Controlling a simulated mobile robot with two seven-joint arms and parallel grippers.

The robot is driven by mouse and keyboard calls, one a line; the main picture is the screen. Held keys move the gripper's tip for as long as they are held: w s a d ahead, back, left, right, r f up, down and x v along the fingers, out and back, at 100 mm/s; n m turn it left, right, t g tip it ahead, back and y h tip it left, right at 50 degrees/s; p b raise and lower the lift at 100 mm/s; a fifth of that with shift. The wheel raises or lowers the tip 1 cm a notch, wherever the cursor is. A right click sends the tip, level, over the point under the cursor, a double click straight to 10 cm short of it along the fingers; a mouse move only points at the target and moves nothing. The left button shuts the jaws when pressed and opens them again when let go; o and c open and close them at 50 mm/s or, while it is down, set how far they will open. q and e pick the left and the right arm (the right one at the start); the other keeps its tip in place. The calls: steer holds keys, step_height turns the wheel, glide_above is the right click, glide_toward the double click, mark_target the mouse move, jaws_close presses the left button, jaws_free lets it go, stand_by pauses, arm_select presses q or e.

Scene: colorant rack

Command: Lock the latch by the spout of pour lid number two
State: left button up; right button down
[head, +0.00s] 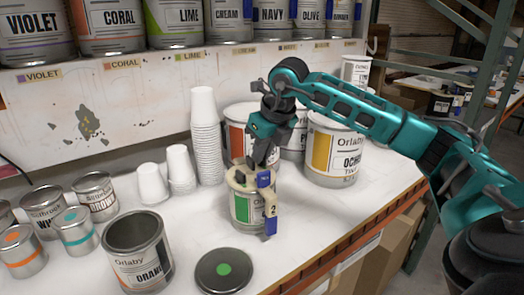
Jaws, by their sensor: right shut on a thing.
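Pour lid number two (241,180) is a beige lid with blue latches, fitted on a small can with a green label (243,209). A beige handle marked 2 (270,209) hangs down its front right side. One blue latch (264,179) shows at the top right of the lid, and another blue part (271,226) is at the handle's lower end. My right gripper (258,163) points down at the back of the lid, shut on part of it. Its fingertips hide the exact part held and the spout. My left gripper is out of view.
An open Orlaby can (137,254) and a dark round lid with a green dot (223,270) stand in front. Stacked white cups (205,135) and larger cans, one with an ochre label (333,150), stand behind. The table's orange edge (350,248) is at the right.

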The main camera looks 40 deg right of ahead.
stand_by(0.6)
steer(key=c, duration=1.2)
jaws_free()
steer(key=v, duration=1.3)
steer(key=shift+p, duration=0.3)
steer(key=shift+w+f, duration=0.1)
